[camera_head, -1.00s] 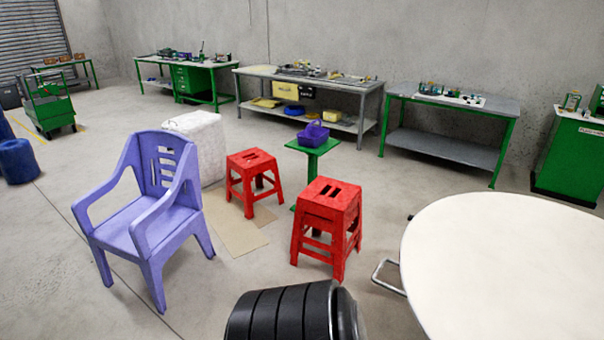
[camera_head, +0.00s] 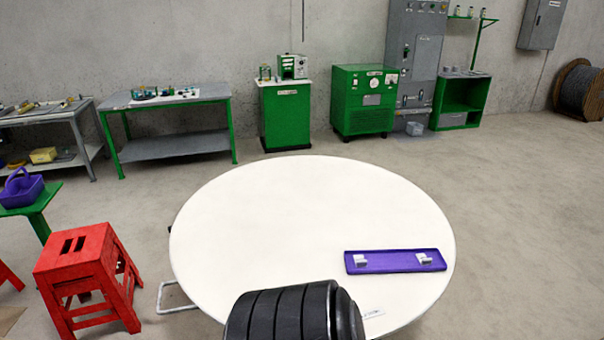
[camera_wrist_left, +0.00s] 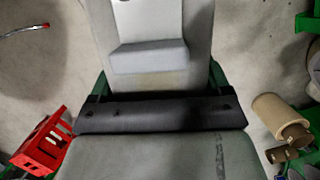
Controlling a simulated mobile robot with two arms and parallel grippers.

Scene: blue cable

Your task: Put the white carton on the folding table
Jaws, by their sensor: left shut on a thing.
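The folding table (camera_head: 290,220) is round with a pale top and a bent metal tube leg at its left. It fills the lower middle of the head view. The head view shows neither this gripper nor the held carton. My right gripper is not in view.
A purple tray (camera_head: 395,261) with two small white pieces lies on the table's right side. A red stool (camera_head: 85,275) stands left of the table. A green stand holds a purple basket (camera_head: 22,187). The table's middle and left are bare. Green cabinets (camera_head: 363,100) stand behind.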

